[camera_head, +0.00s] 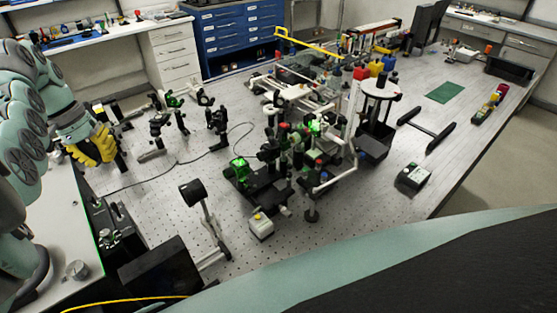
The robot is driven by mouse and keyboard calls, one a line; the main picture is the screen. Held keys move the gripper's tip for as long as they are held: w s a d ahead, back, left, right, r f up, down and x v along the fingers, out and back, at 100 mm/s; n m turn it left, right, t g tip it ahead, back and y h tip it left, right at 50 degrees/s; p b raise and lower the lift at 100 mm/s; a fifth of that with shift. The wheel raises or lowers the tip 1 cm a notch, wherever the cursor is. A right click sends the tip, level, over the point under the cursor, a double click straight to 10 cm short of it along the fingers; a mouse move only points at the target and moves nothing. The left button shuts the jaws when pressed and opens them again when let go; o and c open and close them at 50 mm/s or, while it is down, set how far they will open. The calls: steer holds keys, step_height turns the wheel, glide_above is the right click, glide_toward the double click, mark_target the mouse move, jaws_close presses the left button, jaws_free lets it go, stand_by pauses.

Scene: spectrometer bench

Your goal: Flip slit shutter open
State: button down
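My gripper (97,148), with yellow ribbed fingers, is at the left, over the near left side of the perforated optical table (330,235). The fingers overlap in this view, so I cannot tell whether they are open or shut, or whether anything is between them. Small black post-mounted optics (158,124) stand just to the right of the gripper, apart from it in the picture. I cannot pick out the slit shutter or tell its position. It may be too small or hidden behind my gripper or among the mounts.
A dense optics assembly (285,150) with green-lit parts fills the table's middle. A black cable (190,162) crosses the table. Blue drawers (238,35) stand behind. The right side has clear patches around a green mat (445,92).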

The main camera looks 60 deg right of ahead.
mark_target(116, 210)
steer(key=p+x, duration=0.2)
steer(key=x, duration=0.8)
steer(key=shift+s+a+r+p, duration=0.5)
steer(key=shift+a+p, duration=0.2)
steer(key=shift+p, duration=1.2)
steer(key=shift+s+a+r+p, duration=0.4)
steer(key=shift+s+a+p, duration=0.3)
steer(key=shift+p, duration=1.2)
steer(key=shift+w+a, duration=0.1)
steer(key=shift+r+p, duration=0.1)
steer(key=shift+p, duration=0.55)
steer(key=shift+s+r+t+p, duration=0.1)
steer(key=shift+s+t+p, duration=0.15)
steer(key=shift+t+p, duration=0.6)
